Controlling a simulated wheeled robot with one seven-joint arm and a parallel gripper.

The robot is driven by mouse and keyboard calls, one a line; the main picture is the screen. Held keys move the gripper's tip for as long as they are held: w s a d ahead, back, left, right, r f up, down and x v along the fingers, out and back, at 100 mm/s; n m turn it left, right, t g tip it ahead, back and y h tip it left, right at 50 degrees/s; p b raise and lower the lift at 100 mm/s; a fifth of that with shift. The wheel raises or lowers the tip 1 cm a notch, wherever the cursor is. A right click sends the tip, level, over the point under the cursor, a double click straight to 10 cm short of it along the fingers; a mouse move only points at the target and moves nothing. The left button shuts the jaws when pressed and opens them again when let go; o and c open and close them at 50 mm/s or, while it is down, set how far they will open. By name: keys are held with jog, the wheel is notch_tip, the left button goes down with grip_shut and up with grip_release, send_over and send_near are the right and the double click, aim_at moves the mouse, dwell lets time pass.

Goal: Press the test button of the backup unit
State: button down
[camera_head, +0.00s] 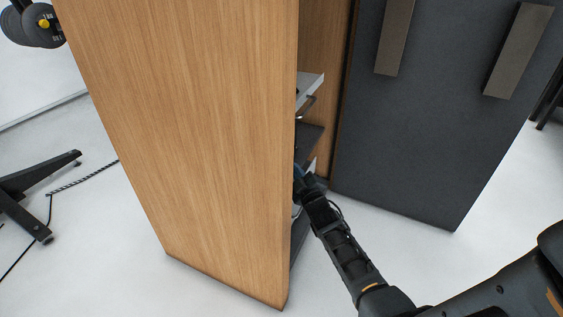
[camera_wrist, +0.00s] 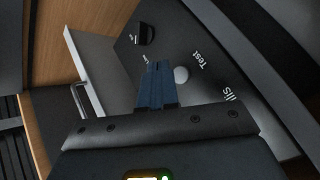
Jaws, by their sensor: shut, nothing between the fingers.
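The backup unit (camera_wrist: 215,50) is a dark panel with white lettering in the wrist view, and the word "Test" is printed on it. A small round white button (camera_wrist: 181,75) sits beside that word. My gripper (camera_wrist: 157,66) is shut and empty, with its blue fingertips just left of the white button in the picture. I cannot tell whether the fingertips touch the panel. In the head view my gripper (camera_head: 299,172) reaches into the cabinet, and its tips are partly hidden by the cabinet's side. The button does not show there.
The wooden cabinet side (camera_head: 190,130) stands close to the left of my arm. A dark door (camera_head: 415,120) with two handles stands to the right. A black dial (camera_wrist: 146,34) is on the panel, and a metal handle (camera_wrist: 86,103) lies left of my fingers.

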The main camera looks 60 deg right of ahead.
jog(key=s+p, duration=0.2)
jog(key=s, duration=0.1)
jog(key=shift+s+d, duration=0.1)
jog(key=shift+s, duration=0.25)
dwell(0.8)
